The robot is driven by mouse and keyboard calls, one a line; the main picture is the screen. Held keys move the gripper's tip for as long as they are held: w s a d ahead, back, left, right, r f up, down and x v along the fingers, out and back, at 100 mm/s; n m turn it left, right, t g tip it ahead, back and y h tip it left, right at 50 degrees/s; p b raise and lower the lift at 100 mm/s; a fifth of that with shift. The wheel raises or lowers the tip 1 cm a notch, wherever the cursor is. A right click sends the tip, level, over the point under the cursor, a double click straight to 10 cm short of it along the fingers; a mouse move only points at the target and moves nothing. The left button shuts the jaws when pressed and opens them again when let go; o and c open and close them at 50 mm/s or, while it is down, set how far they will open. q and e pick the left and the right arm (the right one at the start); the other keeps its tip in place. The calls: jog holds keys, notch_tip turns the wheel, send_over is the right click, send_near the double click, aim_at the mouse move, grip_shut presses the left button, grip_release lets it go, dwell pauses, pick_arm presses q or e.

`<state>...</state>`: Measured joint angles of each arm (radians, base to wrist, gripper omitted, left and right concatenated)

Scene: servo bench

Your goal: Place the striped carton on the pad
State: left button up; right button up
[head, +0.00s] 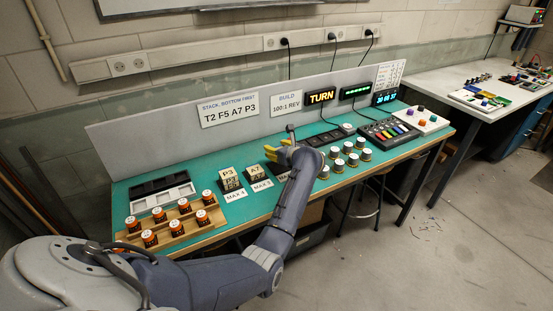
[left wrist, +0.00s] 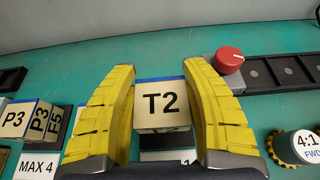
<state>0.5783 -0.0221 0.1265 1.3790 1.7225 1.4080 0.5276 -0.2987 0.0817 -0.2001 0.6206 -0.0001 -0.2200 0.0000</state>
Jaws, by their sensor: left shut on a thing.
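I see no striped carton and nothing clearly a pad. My left gripper (head: 278,150), with yellow fingers, is over the middle of the green bench. In the left wrist view the left gripper (left wrist: 160,72) is shut on a cream block marked T2 (left wrist: 162,106), which has a blue top edge. In the head view the T2 block is hidden by the hand. Blocks marked P3 (head: 229,173) and A7 (head: 256,170) stand left of the hand, by the MAX 4 label (head: 236,196). My right gripper is not in view.
A red knob (left wrist: 229,60) is close to the right finger. A wooden rack (head: 160,225) of orange-labelled cans is at the bench's left. Several round pieces (head: 352,160) stand right of my arm. A grey panel (head: 150,140) with signs backs the bench.

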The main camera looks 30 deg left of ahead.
aim_at(277, 164)
pick_arm(q)
jog(key=shift+f, duration=2.35)
jog(key=shift+f, duration=0.15)
jog(key=o, duration=1.1)
jog(key=shift+o, duration=0.2)
jog(key=shift+d+r, duration=0.2)
jog(key=v, duration=1.1)
jog(key=shift+s+d+r, duration=0.15)
jog(key=shift+s+d, duration=0.05)
jog(key=shift+s, duration=0.1)
